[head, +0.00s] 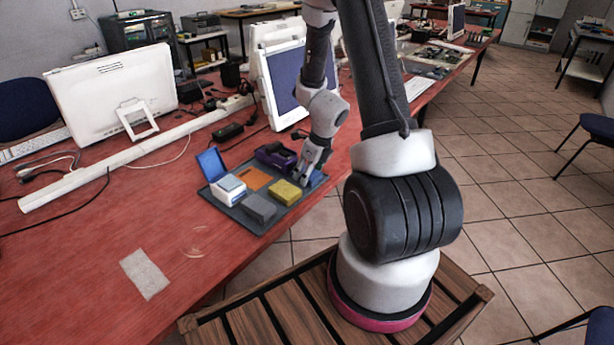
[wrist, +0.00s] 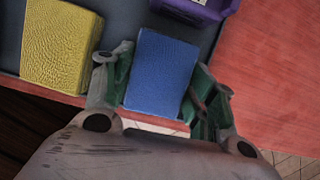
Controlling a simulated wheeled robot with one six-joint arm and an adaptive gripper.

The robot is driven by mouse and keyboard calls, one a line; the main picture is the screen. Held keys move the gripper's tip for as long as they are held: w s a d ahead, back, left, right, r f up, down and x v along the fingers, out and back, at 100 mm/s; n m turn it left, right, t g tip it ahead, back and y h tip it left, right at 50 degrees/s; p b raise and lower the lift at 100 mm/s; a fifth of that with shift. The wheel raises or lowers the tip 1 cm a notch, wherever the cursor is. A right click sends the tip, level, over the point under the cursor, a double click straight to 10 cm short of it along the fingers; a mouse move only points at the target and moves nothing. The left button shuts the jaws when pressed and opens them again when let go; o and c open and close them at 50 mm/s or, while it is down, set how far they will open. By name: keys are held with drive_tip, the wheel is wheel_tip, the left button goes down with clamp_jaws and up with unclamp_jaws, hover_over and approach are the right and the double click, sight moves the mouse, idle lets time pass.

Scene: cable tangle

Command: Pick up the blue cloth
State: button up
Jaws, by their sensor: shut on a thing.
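The blue cloth (wrist: 163,72) is a flat blue block with a textured face. In the wrist view it sits between the two fingers of my gripper (wrist: 161,76), which are shut on its sides. In the head view only a small part of the blue cloth (head: 318,177) shows beside my gripper (head: 310,172), at the tray's right corner. Whether the cloth touches the tray is hard to tell.
The dark tray (head: 222,207) on the red table also holds a yellow sponge (head: 285,193), a grey block (head: 258,208), an orange piece (head: 255,178), a purple item (head: 276,156) and an open blue-lidded box (head: 230,188). A beige cloth (head: 145,274) lies in front.

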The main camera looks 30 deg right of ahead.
wheel_tip(320, 180, up, 10)
idle(0.6)
